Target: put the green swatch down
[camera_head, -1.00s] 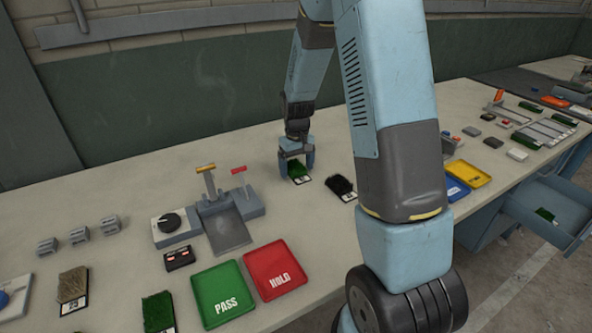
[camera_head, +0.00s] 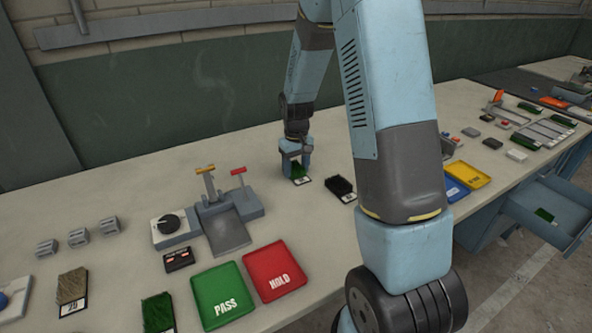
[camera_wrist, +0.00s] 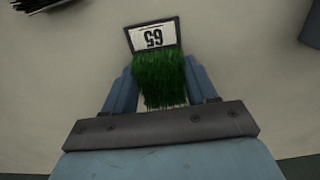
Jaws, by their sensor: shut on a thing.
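The green swatch (camera_head: 299,172) is a small patch of green turf with a white numbered label at one end. It is at the back middle of the bench in the head view. My gripper (camera_head: 296,160) points down over it and is shut on it. In the wrist view the green swatch (camera_wrist: 160,78) sits between the two blue fingers of my gripper (camera_wrist: 162,92), its label reading 65 beyond the fingertips. The swatch is at or very close to the bench top; I cannot tell whether it touches.
A black swatch (camera_head: 341,188) lies just right of the green one. A green PASS tray (camera_head: 240,283) and a red HOLD tray (camera_head: 262,258) lie nearer the front. A grey lever device (camera_head: 228,215) stands to the left. Bare bench lies between it and my gripper.

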